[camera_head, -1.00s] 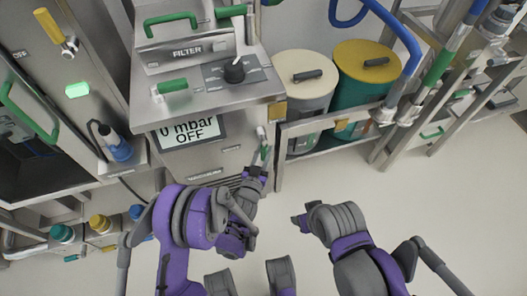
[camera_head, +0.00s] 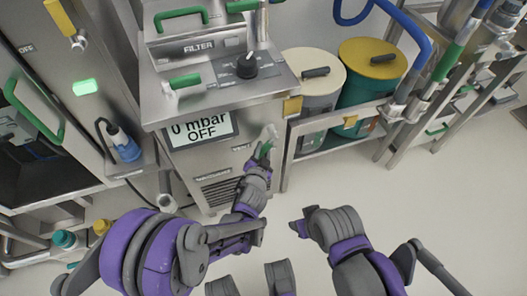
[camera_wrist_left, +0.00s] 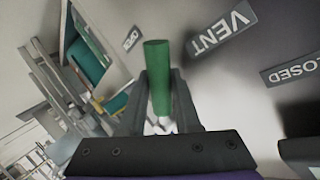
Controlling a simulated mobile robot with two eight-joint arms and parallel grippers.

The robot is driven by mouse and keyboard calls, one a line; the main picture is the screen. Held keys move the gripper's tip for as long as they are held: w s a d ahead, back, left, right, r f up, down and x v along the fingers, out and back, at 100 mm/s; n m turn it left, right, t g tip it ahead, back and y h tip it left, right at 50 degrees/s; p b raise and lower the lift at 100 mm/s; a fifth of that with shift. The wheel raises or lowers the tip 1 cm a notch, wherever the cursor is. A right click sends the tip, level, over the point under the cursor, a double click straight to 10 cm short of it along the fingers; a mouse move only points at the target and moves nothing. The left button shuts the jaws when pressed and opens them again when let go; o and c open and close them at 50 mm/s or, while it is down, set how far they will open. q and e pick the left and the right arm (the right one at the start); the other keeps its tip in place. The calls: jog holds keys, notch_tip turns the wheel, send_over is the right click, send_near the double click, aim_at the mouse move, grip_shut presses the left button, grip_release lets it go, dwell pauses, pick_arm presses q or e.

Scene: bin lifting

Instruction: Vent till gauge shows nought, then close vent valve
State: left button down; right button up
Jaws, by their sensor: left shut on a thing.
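The gauge display (camera_head: 201,130) on the steel cabinet front reads "0 mbar OFF". The green vent valve handle (camera_head: 266,148) is on the cabinet front, right of the display. My left gripper (camera_head: 262,160) is at this handle. In the left wrist view the green handle (camera_wrist_left: 157,72) stands between the two dark fingers of my left gripper (camera_wrist_left: 160,95), which is shut on it. A VENT label (camera_wrist_left: 222,35) and a CLOSED label (camera_wrist_left: 292,69) lie right of the handle there. A smaller label (camera_wrist_left: 131,38) lies left of it.
A cream-lidded drum (camera_head: 312,75) and a green drum with a yellow lid (camera_head: 372,70) stand right of the cabinet behind a steel rail. A black knob (camera_head: 247,66) and green handles are on the cabinet top. The floor (camera_head: 430,200) at the right is clear.

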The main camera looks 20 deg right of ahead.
pick_arm(q)
jog(key=shift+a+r+m+y+p, duration=0.45)
jog(key=shift+r+m+y+p, duration=0.15)
jog(key=a+r+m+g+y+p, duration=0.1)
jog(key=r+m+y+p, duration=0.1)
jog(key=p, duration=0.1)
jog(key=shift+a+r+m+y, duration=0.1)
jog(key=shift+a+m+y, duration=0.1)
jog(key=shift+m+y, duration=0.15)
jog(key=shift+a+r+m+y+p, duration=0.15)
jog(key=shift+r+m+y+p, duration=0.4)
jog(key=shift+y, duration=0.2)
jog(key=shift+a+r+m+y, duration=0.1)
jog(key=shift+r+m+y, duration=0.4)
jog(key=shift+y, duration=0.1)
jog(key=c, duration=0.9)
grip_release()
jog(key=shift+s+r+p, duration=0.1)
jog(key=shift+r+p, duration=0.05)
jog(key=shift+p, duration=0.2)
